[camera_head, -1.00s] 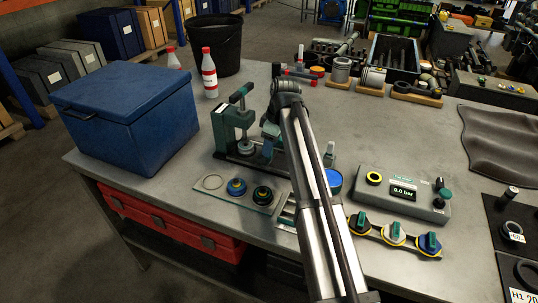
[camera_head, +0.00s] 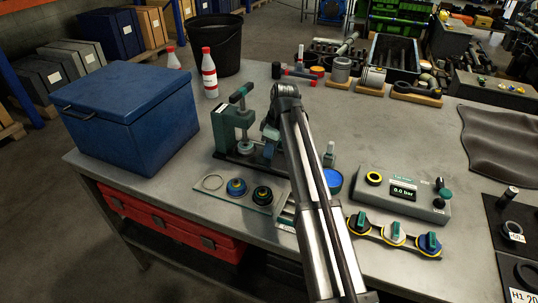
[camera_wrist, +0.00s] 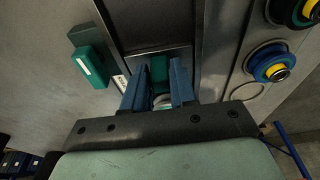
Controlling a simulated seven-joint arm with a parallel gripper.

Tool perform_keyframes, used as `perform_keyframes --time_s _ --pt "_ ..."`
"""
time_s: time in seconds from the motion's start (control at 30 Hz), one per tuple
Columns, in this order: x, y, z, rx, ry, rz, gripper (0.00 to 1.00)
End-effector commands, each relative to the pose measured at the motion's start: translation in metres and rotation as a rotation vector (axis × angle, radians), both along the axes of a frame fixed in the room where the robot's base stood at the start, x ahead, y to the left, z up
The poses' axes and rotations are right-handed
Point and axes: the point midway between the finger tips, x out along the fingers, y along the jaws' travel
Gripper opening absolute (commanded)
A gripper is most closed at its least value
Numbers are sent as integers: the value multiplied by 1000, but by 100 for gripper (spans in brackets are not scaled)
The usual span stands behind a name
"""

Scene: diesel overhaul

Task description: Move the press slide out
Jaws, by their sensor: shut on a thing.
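The green press (camera_head: 232,122) with its T-handle screw stands on the bench beside the blue box. Its dark base and slide channel run right from the frame toward my gripper (camera_head: 268,146), which is partly hidden by my own arm. In the wrist view my gripper (camera_wrist: 157,78) has its two blue fingers on either side of a green block (camera_wrist: 159,68), shut on it. This block appears to be the press slide's grip and sits in the dark channel (camera_wrist: 150,30). A pale round part shows low between the fingers. How far the slide is out cannot be told.
A plate with a ring and two round seals (camera_head: 237,188) lies in front of the press. A green block (camera_wrist: 92,66) stands beside the channel. The blue box (camera_head: 135,115) is left; a control box reading 0.0 bar (camera_head: 403,193) is right.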

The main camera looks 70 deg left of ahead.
Motion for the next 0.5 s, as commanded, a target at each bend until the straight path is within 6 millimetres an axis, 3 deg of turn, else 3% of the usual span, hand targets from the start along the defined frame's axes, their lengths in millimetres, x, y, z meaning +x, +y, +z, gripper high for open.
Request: perform_keyframes --time_s 0.5 --pt "10 -12 0 -1 1 0 0"
